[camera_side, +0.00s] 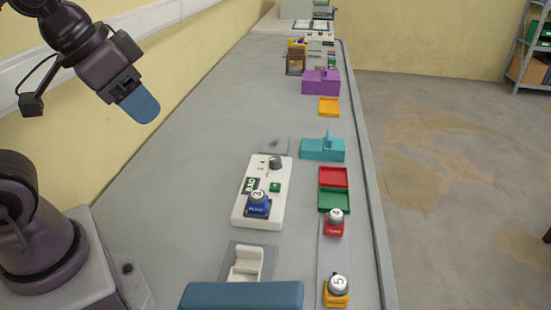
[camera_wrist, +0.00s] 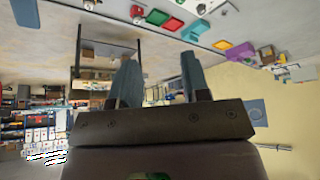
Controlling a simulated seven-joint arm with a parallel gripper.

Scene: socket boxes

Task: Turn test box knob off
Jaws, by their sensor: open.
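The white test box (camera_side: 245,215) lies on the grey bench in the side view. Its dark knob (camera_side: 276,163) is at the box's far end, and which way it points is too small to tell. A green display (camera_side: 250,185) and a green button (camera_side: 275,187) are on the box's top. A blue block with a bulb marked 3 (camera_side: 258,203) sits on its near end. My gripper (camera_side: 142,106) is high up and left of the box, well apart from it. The wrist view shows two separate fingers (camera_wrist: 159,62) with nothing between them.
Red (camera_side: 333,177) and green (camera_side: 334,200) trays, a teal block (camera_side: 322,149) and bulbs on red (camera_side: 335,222) and orange (camera_side: 336,290) blocks stand right of the box. A white holder (camera_side: 247,263) is nearer. The bench left of the box is clear.

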